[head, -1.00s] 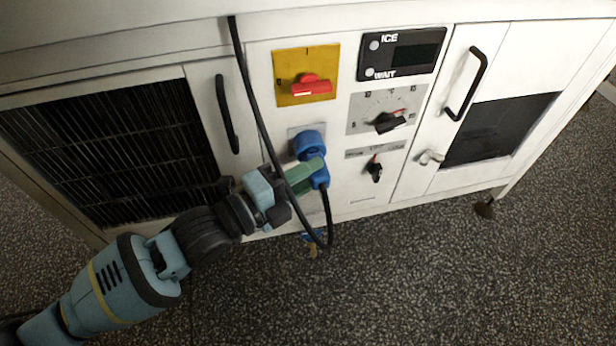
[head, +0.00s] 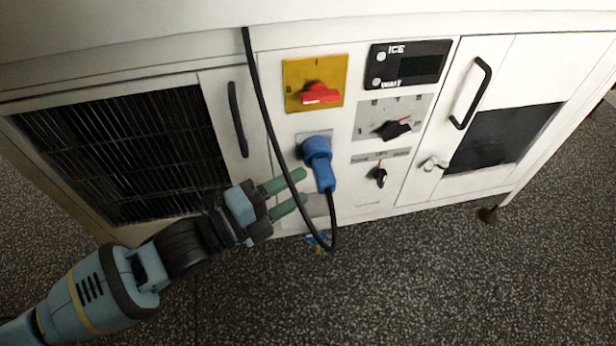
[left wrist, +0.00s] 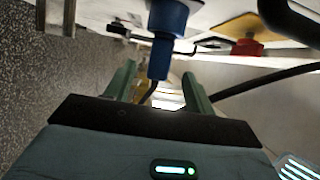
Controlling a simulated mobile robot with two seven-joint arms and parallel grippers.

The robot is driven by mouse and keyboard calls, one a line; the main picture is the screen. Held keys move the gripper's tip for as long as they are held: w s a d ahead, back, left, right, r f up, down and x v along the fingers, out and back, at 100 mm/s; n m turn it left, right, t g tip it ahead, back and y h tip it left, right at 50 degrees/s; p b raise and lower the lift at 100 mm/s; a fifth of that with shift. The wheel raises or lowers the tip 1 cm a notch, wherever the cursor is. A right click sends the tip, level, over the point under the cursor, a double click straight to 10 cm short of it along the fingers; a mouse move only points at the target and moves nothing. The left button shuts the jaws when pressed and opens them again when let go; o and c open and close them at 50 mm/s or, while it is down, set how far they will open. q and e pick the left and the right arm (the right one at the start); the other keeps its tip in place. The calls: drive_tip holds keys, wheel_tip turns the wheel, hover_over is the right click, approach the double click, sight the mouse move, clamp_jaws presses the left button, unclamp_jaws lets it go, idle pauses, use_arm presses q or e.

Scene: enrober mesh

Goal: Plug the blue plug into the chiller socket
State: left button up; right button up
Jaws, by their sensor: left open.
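The blue plug (head: 320,163) sits at the socket (head: 303,138) on the chiller's white front panel, below the yellow switch plate. Its body points down and its black cable hangs from the lower end, loops, and runs up to the left. My left gripper (head: 290,192) is open, with green fingers apart, to the lower left of the plug and clear of it. The cable passes across the fingers in the head view. In the left wrist view, the blue plug (left wrist: 168,35) shows ahead, between and beyond the open fingers (left wrist: 160,88). My right gripper is not in view.
The yellow plate with a red rotary switch (head: 316,86) is above the plug. Dials (head: 396,129) and a black display (head: 409,64) are to its right. Door handles (head: 237,119) and (head: 472,93) stick out. The speckled floor (head: 400,280) in front is clear.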

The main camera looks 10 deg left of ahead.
use_arm(q)
drive_tip(key=shift+p+v, duration=0.4)
drive_tip(key=shift+v, duration=1.3)
drive_tip(key=shift+c, duration=0.4)
